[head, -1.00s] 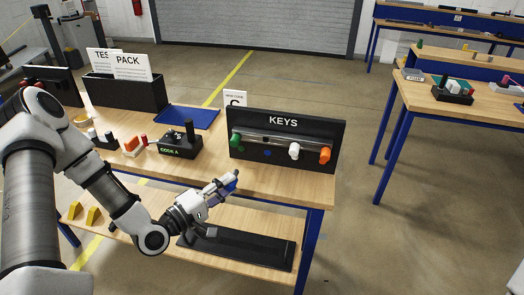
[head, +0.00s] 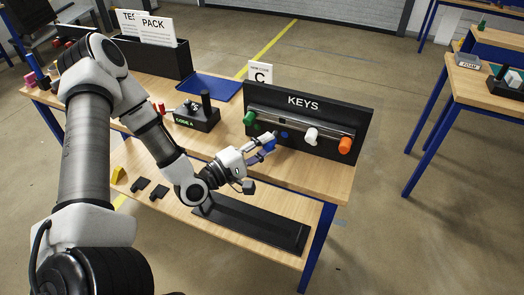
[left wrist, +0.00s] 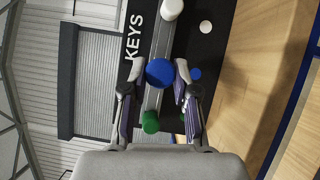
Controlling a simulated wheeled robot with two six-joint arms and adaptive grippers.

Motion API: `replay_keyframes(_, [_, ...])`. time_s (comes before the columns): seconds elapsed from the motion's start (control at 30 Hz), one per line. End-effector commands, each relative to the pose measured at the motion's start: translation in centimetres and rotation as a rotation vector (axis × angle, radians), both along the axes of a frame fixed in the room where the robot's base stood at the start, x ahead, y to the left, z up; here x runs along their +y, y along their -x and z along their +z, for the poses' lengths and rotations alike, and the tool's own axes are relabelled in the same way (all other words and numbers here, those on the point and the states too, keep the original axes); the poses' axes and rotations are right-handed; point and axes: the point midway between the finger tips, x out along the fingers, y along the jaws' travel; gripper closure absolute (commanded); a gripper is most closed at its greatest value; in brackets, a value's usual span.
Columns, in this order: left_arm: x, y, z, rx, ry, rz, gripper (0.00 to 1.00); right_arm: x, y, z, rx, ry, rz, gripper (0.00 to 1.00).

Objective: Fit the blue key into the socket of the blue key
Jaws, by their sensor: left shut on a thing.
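My left gripper (head: 262,153) is shut on the blue key (head: 270,146) and holds it in front of the black KEYS panel (head: 304,102). In the left wrist view the round end of the blue key (left wrist: 160,72) sits between the two fingers, over the panel's metal rail. A blue dot (head: 284,134) on the panel lies between the green and white keys; it also shows in the left wrist view (left wrist: 195,73), beside the finger. The blue socket is not visible behind the key. I cannot tell whether the key touches the panel. My right gripper is not in view.
The green key (head: 249,117), white key (head: 311,135) and orange key (head: 345,145) sit along the panel's rail. A black CODE A box (head: 197,119) and a blue tray (head: 208,88) stand left on the wooden table (head: 330,173). A lower shelf holds a black tray (head: 250,226).

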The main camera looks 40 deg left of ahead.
Motion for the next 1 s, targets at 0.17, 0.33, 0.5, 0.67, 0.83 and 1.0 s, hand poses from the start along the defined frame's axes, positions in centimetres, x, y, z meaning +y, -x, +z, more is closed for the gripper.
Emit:
replay_keyframes(0.17, [0.5, -2.1, -0.2, -0.003, -0.003, 0.0, 1.0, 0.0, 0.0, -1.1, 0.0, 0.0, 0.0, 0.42])
replay_keyframes(0.33, [0.8, -3.3, -0.1, -0.001, -0.001, 0.0, 1.0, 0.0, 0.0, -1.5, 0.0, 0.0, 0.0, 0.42])
replay_keyframes(0.5, [0.9, -3.7, 0.1, -0.001, -0.001, 0.001, 1.0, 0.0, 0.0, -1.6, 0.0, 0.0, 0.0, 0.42])
replay_keyframes(0.67, [0.9, -3.6, 0.1, -0.001, -0.001, 0.001, 1.0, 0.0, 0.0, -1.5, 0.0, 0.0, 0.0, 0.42])
replay_keyframes(0.83, [0.9, -3.6, 0.1, -0.001, 0.0, 0.001, 1.0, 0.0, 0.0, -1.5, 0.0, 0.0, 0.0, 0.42])
replay_keyframes(1.0, [0.9, -3.6, 0.1, -0.002, 0.001, 0.002, 1.0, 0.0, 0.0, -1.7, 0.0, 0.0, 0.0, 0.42])
